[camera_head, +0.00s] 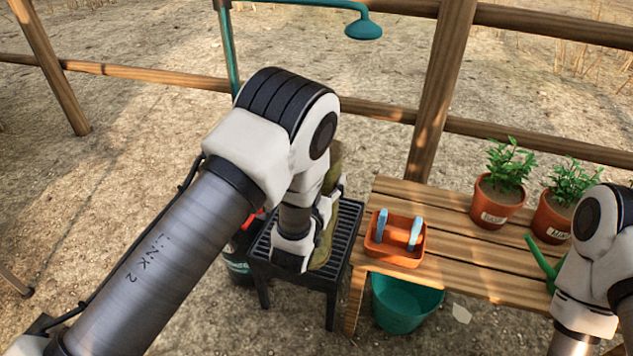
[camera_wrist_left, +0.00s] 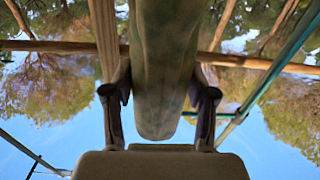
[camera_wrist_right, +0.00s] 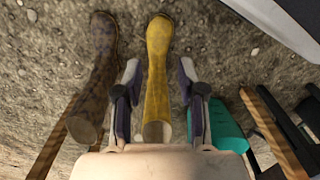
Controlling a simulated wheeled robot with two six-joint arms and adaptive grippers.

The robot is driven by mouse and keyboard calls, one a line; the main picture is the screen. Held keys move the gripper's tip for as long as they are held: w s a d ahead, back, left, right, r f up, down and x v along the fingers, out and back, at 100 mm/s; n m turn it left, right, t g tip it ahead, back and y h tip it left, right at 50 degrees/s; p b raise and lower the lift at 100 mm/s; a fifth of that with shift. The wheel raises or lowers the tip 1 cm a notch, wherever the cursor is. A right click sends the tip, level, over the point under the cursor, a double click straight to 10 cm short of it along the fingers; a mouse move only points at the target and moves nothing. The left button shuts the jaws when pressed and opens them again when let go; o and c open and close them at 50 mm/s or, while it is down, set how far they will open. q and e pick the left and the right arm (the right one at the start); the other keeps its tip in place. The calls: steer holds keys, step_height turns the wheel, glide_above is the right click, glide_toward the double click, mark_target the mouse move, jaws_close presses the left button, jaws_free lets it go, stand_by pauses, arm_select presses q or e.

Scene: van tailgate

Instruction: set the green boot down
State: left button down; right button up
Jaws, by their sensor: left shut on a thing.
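The green boot (camera_head: 325,238) is partly hidden behind my left arm in the head view, upright at the black slatted rack (camera_head: 346,222). I cannot tell whether it touches the slats. In the left wrist view the boot (camera_wrist_left: 165,60) runs between the fingers of my left gripper (camera_wrist_left: 160,82), which is shut on it. My right gripper (camera_wrist_right: 158,75) is open in the right wrist view. A yellow boot (camera_wrist_right: 157,65) shows between its fingers, apart from them.
A brown patterned boot (camera_wrist_right: 98,75) lies left of the yellow one. A wooden bench (camera_head: 450,250) right of the rack bears an orange caddy (camera_head: 381,250) and potted plants (camera_head: 497,200). A teal bucket (camera_head: 402,305) stands under the bench. A teal shower pipe (camera_head: 228,50) rises behind the rack.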

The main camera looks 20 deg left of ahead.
arm_select(q)
steer(key=w+a+f+b, duration=0.4)
steer(key=w+b, duration=0.1)
steer(key=w, duration=0.1)
steer(key=shift+w+a, duration=0.2)
steer(key=shift+w, duration=0.1)
stand_by(0.3)
steer(key=shift+f, duration=0.1)
steer(key=shift+c, duration=1.7)
jaws_free()
steer(key=shift+f, duration=0.15)
